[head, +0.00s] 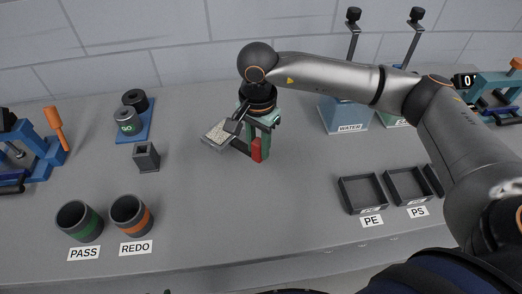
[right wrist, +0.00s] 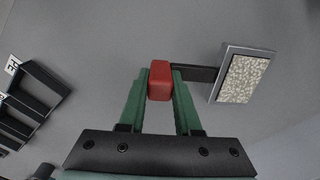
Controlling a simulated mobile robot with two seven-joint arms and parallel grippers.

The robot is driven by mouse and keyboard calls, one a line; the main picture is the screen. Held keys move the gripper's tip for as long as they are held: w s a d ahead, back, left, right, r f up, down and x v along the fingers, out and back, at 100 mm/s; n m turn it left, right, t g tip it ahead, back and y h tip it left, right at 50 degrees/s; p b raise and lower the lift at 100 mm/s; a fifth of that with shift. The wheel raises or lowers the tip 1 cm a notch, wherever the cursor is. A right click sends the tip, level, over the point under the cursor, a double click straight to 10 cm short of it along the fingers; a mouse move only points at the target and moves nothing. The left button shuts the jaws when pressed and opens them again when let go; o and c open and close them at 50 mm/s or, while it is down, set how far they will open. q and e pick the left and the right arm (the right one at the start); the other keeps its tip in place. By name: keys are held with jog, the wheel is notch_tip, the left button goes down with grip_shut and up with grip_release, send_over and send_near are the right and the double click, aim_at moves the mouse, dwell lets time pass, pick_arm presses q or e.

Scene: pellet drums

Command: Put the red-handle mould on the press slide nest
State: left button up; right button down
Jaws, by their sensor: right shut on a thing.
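My right gripper (head: 258,143) is shut on the red handle (head: 257,151) of the mould. Its green fingers press on both sides of the red handle (right wrist: 159,80) in the right wrist view. The mould (head: 217,134) is a flat grey square plate filled with pale pellets, at the end of a dark bar left of the gripper. It also shows in the right wrist view (right wrist: 243,77). How high it is above the bench is hard to tell. A blue press (head: 42,146) is cut off at the left edge; I cannot make out its nest. My left gripper is not in view.
A small dark square holder (head: 146,157) and a blue tray (head: 148,118) with round weights stand left of the mould. Cups marked PASS (head: 79,221) and REDO (head: 131,216) stand in front. PE (head: 362,194) and PS (head: 407,186) bins are right. The front middle bench is clear.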

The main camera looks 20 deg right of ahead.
jog(key=shift+w+d+f, duration=0.1)
jog(key=shift+d+f, duration=0.1)
jog(key=shift+f, duration=0.05)
jog(key=f, duration=0.1)
jog(key=f+p, duration=0.1)
jog(key=f, duration=0.1)
jog(key=shift+w+d+f, duration=0.1)
jog(key=shift+d, duration=0.15)
jog(key=shift+f, duration=0.2)
jog(key=shift+f, duration=0.2)
jog(key=c, duration=0.6)
grip_release()
jog(key=shift+r, duration=0.1)
